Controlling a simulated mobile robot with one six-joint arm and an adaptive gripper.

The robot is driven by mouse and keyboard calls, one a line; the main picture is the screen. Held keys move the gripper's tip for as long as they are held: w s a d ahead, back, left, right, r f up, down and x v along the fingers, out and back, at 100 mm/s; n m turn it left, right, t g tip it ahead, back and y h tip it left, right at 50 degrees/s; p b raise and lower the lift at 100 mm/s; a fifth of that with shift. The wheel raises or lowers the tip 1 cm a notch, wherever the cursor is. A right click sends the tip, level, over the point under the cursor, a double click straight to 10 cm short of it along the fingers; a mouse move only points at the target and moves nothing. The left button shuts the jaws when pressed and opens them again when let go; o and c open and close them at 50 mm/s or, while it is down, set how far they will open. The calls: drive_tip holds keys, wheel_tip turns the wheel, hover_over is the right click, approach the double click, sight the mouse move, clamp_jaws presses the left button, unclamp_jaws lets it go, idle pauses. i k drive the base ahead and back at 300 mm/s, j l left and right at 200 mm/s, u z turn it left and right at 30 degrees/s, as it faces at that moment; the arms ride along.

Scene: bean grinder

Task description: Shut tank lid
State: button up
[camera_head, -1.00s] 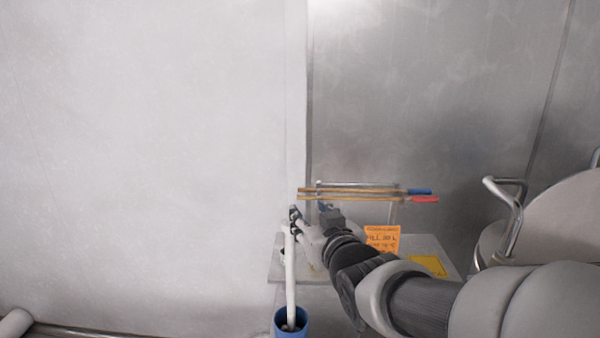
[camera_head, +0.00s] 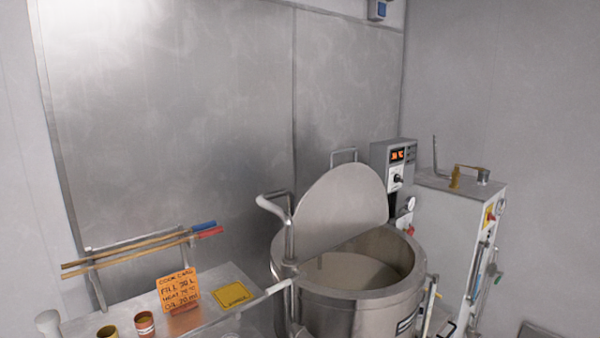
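The tank (camera_head: 362,305) is a round steel vessel right of centre, with its mouth partly uncovered and pale contents inside. The tank lid (camera_head: 343,205) is a grey disc standing raised and tilted up over the tank. A bent metal handle (camera_head: 274,203) rises at the tank's left side, beside the lid. My gripper is not in the present view, so its state and hold are hidden.
A side table (camera_head: 240,320) at lower left carries an orange card (camera_head: 178,289), a yellow label (camera_head: 236,294) and small cups (camera_head: 145,325). Two rods with blue and red ends (camera_head: 140,250) rest on a rack. A control box (camera_head: 394,165) and white cabinet (camera_head: 452,235) stand at right.

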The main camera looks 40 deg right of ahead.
sight(350, 200)
drive_tip(key=z, duration=1.3)
